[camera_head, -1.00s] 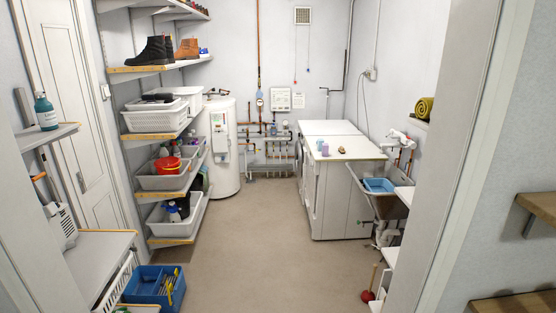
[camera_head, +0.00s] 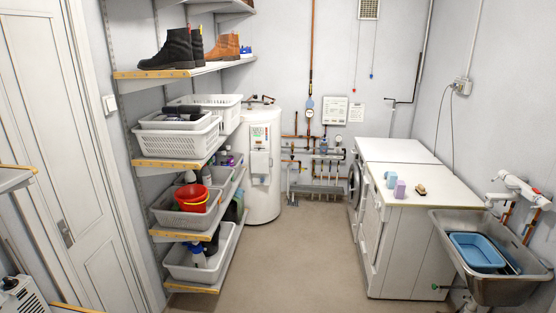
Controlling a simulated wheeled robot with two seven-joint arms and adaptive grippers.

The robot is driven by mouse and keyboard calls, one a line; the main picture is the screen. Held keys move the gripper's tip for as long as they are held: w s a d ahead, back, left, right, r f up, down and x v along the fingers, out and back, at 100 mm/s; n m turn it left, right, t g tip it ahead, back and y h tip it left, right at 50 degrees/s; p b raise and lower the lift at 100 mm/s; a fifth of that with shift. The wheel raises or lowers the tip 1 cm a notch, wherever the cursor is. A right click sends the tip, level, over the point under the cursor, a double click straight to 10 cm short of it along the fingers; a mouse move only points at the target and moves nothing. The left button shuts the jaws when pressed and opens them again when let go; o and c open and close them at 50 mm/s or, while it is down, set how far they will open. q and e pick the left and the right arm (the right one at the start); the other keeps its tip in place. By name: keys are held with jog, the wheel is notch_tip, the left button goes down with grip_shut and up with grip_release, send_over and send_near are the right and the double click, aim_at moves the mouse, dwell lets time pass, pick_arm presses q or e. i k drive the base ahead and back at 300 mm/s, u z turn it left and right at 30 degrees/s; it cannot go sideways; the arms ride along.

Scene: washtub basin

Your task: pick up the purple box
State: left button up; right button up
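The purple box (camera_head: 399,188) is a small upright block on the white top of the nearer washing machine (camera_head: 434,193), at the right of the head view. A light blue box (camera_head: 391,179) stands close behind it to the left. A brown brush-like object (camera_head: 421,190) lies to its right. Neither of my grippers shows in the view.
A metal basin (camera_head: 507,286) with a blue tub (camera_head: 476,251) stands right of the machines, with white taps (camera_head: 521,188) above. Shelves with baskets (camera_head: 177,140) line the left wall, with a white boiler (camera_head: 264,190) beyond them. The floor (camera_head: 303,245) between is clear.

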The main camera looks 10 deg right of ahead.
aim_at(400, 188)
jog(key=z, duration=0.05)
jog(key=i, duration=2)
jog(key=z, duration=0.85)
jog(key=i, duration=1.9)
jog(key=z, duration=0.65)
